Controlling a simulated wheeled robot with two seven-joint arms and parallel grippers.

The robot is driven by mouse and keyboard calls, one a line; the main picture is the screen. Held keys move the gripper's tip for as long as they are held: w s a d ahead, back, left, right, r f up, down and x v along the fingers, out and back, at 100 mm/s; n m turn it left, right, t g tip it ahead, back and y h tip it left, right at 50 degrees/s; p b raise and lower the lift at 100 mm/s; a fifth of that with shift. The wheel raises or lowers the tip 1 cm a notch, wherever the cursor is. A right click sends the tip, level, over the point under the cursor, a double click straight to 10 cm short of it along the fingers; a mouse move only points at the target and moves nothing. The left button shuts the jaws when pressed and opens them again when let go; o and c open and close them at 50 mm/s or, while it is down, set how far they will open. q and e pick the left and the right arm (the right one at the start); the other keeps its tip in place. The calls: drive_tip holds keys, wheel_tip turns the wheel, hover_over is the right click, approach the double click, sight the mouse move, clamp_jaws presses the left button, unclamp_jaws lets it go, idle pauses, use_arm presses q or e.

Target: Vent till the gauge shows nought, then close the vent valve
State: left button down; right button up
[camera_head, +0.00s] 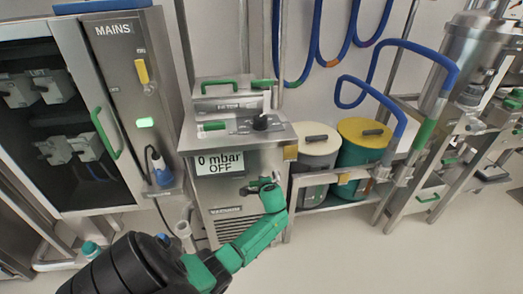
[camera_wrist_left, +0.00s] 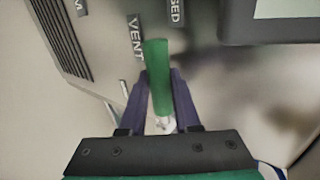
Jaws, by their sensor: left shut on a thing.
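The grey steel vacuum cabinet (camera_head: 232,163) stands in the middle of the head view. Its gauge display (camera_head: 220,163) reads "0 mbar OFF". My left gripper (camera_head: 258,186) is at the cabinet's front, just below and right of the display. In the left wrist view, the green vent valve handle (camera_wrist_left: 158,75) lies between the two dark fingers of my left gripper (camera_wrist_left: 156,88), which is shut on it. The handle's free end points up in that picture, between the "VENT" label and a partly cut label ending "SED". The valve is hardly visible in the head view. My right gripper is not in view.
A tall "MAINS" cabinet (camera_head: 140,95) with a glass door stands at left. Lidded drums, white (camera_head: 313,148) and yellow-topped (camera_head: 364,131), stand at right under a blue hose (camera_head: 372,92). Steel vessel equipment (camera_head: 470,60) is at far right. The floor at front right is clear.

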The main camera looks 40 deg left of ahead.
use_arm(q)
drive_tip(key=c, duration=0.9)
unclamp_jaws()
drive_tip(key=shift+r, duration=0.1)
drive_tip(key=shift+s+d+r, duration=0.15)
drive_tip(key=shift+d+r, duration=0.05)
drive_tip(key=shift+d, duration=0.05)
drive_tip(key=p+v, duration=0.3)
drive_tip(key=v, duration=1.1)
drive_tip(key=shift+f, duration=0.15)
